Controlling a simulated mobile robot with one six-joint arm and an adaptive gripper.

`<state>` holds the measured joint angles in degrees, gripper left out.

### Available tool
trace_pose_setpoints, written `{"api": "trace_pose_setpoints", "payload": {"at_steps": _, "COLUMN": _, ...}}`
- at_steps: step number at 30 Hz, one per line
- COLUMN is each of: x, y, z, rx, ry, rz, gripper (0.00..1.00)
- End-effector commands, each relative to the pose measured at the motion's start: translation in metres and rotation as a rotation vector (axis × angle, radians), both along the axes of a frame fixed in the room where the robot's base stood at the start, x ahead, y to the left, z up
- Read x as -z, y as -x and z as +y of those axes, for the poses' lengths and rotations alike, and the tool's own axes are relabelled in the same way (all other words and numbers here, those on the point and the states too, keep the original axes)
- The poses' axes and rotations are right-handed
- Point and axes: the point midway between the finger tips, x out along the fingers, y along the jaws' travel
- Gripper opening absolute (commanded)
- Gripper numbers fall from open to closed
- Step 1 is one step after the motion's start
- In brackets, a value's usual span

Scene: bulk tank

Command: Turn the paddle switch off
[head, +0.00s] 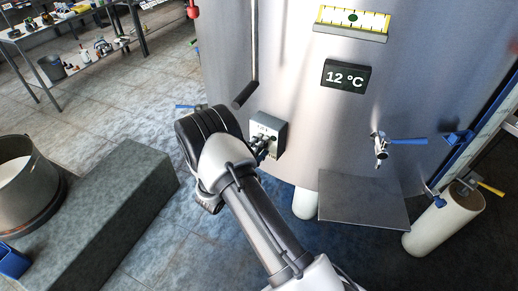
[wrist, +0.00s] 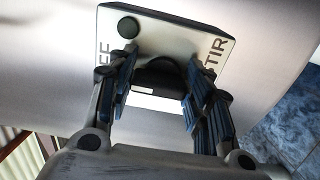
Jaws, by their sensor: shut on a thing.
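The switch box (head: 270,126) is a small grey plate on the tank's front. In the wrist view its plate (wrist: 172,30) carries a partly hidden label ending in "FF" at left and one ending in "TIR" at right. A round dark knob (wrist: 128,27) sits near the plate's upper left corner. The black paddle (wrist: 160,74) shows between my fingers. My gripper (wrist: 160,68), also in the head view (head: 261,146), is shut on the paddle, one finger on each side. The paddle's lower part and exact angle are hard to tell.
The steel tank (head: 300,60) fills the background, with a "12 °C" display (head: 346,77) above right. A dark-handled rod (head: 243,95) hangs just above the box. A blue-handled valve (head: 382,150) is at right. A concrete block (head: 110,215) stands at left.

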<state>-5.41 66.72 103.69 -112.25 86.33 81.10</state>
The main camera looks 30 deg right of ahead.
Motion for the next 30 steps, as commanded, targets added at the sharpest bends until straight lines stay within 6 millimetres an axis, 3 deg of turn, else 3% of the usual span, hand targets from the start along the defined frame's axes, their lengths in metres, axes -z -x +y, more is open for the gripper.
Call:
{"api": "trace_pose_setpoints", "payload": {"at_steps": 10, "x": 0.0002, "y": 0.0001, "z": 0.0, "rx": 0.0, "ry": -0.001, "rz": 0.0, "gripper": 0.22}}
{"api": "trace_pose_setpoints", "payload": {"at_steps": 11, "x": 0.0002, "y": 0.0001, "z": 0.0, "rx": 0.0, "ry": -0.001, "rz": 0.0, "gripper": 0.48}}
{"api": "trace_pose_setpoints", "payload": {"at_steps": 19, "x": 0.0001, "y": 0.0, "z": 0.0, "rx": 0.0, "ry": 0.0, "rz": 0.0, "gripper": 0.66}}
{"api": "trace_pose_setpoints", "payload": {"at_steps": 30, "x": 0.0, "y": 0.0007, "z": 0.0026, "rx": -0.001, "ry": 0.0, "rz": 0.0, "gripper": 0.67}}
